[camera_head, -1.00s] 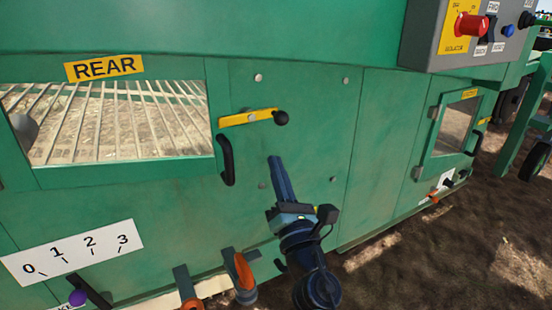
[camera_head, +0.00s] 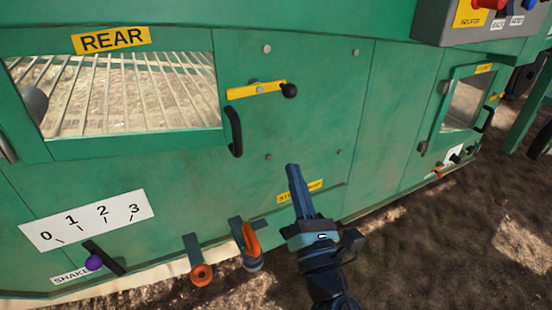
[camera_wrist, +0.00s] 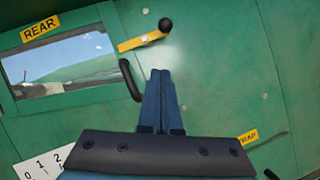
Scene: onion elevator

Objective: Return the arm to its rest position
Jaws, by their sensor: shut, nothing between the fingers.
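My gripper (camera_head: 292,170) is shut and empty, its blue fingers together. In the head view it stands in front of the green machine panel, right of and below a black door handle (camera_head: 235,131). In the wrist view the shut fingers (camera_wrist: 162,75) point up the picture toward the panel. They appear right of the black handle (camera_wrist: 130,80) and below the yellow lever with a black knob (camera_wrist: 145,36). I cannot tell how far the fingertips are from the panel. My forearm runs down out of the head view.
The window marked REAR (camera_head: 130,85) is at left. Below it are a 0–3 scale (camera_head: 88,220), a purple-knobbed lever (camera_head: 93,262) and two orange-handled fittings (camera_head: 200,273). A grey control box (camera_head: 440,25) is at upper right. Open dirt ground (camera_head: 440,240) lies at lower right.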

